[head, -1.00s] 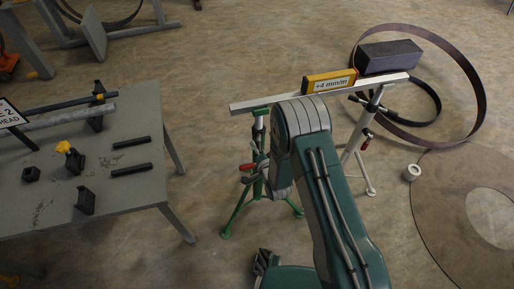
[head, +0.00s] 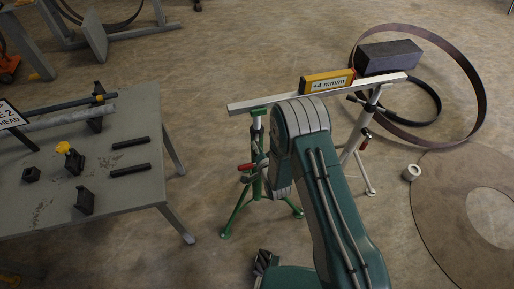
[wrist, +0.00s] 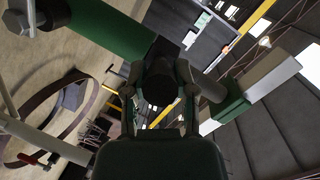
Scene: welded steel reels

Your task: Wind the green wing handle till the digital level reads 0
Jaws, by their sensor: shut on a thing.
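The digital level (head: 328,81) is yellow, with a display reading +4 mm/m. It sits on a pale straight beam (head: 285,95) spanning two stands. The green stand (head: 246,205) holds the beam's left end, and its green post (wrist: 105,28) crosses the upper left of the wrist view. My gripper (head: 258,163) is beside this post, partly hidden by my arm in the head view. In the wrist view my gripper (wrist: 160,105) is closed around the dark hub of the wing handle (wrist: 160,80). The handle's green colour is not clear there.
A white stand (head: 357,150) holds the beam's right end. Large steel rings (head: 480,95) and a dark block (head: 389,55) lie behind it. A tape roll (head: 411,172) is on the floor. A grey worktable (head: 110,190) with loose parts stands left.

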